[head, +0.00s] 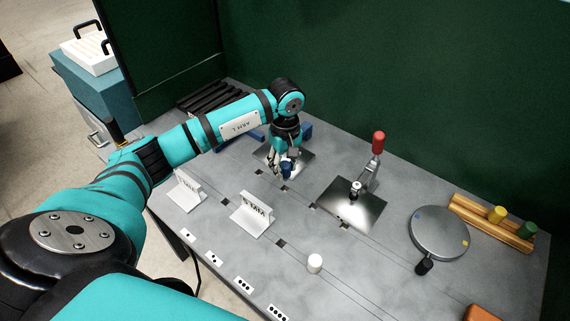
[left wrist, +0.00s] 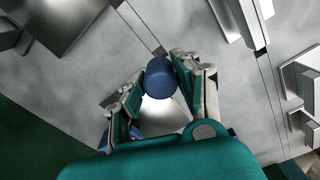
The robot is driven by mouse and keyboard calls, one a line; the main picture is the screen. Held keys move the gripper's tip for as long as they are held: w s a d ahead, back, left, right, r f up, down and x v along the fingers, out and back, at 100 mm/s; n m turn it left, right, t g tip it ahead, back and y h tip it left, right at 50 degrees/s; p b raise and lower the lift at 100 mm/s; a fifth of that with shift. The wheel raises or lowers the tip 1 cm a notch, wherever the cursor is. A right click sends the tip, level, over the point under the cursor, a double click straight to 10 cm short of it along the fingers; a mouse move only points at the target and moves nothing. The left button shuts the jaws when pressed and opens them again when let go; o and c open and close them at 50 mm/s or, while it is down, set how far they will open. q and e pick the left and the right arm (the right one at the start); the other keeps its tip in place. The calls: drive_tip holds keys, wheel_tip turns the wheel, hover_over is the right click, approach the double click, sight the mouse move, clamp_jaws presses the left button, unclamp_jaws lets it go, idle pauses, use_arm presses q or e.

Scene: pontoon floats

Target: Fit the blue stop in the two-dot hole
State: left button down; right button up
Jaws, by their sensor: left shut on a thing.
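The blue stop (head: 287,169) is a small dark blue cylinder. My left gripper (head: 286,164) is shut on it. In the left wrist view the stop (left wrist: 160,78) sits between the two fingertips, its round end facing the camera. It is held near a shiny metal plate (head: 302,159); I cannot tell its exact height. Square dark holes lie along a line in the grey table, among them one hole (head: 284,188) just in front of the stop and another (head: 312,206) further right. My right gripper is out of view.
A red-handled clamp (head: 376,150) stands by a second metal plate (head: 352,208). White angled signs (head: 252,214) stand in front. A white stop (head: 315,263) stands on the table.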

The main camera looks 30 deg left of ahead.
sight(285, 180)
use_arm(q)
drive_tip(key=shift+f+b, duration=0.9)
drive_tip(key=shift+f, duration=0.45)
drive_tip(key=shift+b, duration=0.6)
idle(0.7)
drive_tip(key=shift+f+b, duration=1.65)
drive_tip(key=shift+f, duration=0.1)
drive_tip(key=c, duration=0.9)
unclamp_jaws()
drive_tip(key=shift+o, duration=0.2)
drive_tip(key=shift+r, duration=0.25)
wheel_tip(285, 180, up, 12)
drive_tip(key=shift+f, duration=0.2)
